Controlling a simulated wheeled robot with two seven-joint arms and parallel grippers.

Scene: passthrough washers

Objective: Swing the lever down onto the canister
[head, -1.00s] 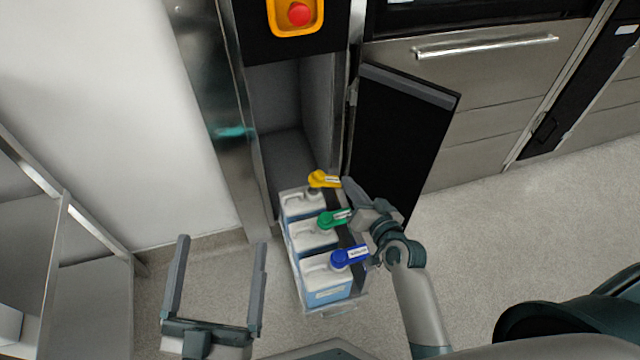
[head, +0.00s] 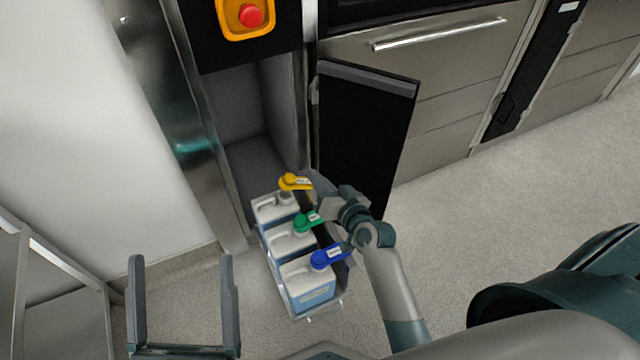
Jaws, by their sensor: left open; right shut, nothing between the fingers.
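Three white-and-blue canisters stand in a row on a pulled-out tray (head: 325,311): the far canister (head: 272,208), the middle canister (head: 288,240) and the near canister (head: 308,285). A yellow lever (head: 296,183), a green lever (head: 307,221) and a blue lever (head: 328,257) sit above them, one at each canister. Whether each lever touches its canister is hard to tell. My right gripper (head: 314,182) is shut and empty, close to the yellow lever's right end; its tips are partly hidden. My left gripper (head: 180,265) is open and empty, left of the tray.
The tray sticks out of an open cabinet bay (head: 245,130). A black door (head: 365,135) stands open right behind my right arm. A red button (head: 250,15) is above the bay. A metal rack (head: 60,260) stands at the left.

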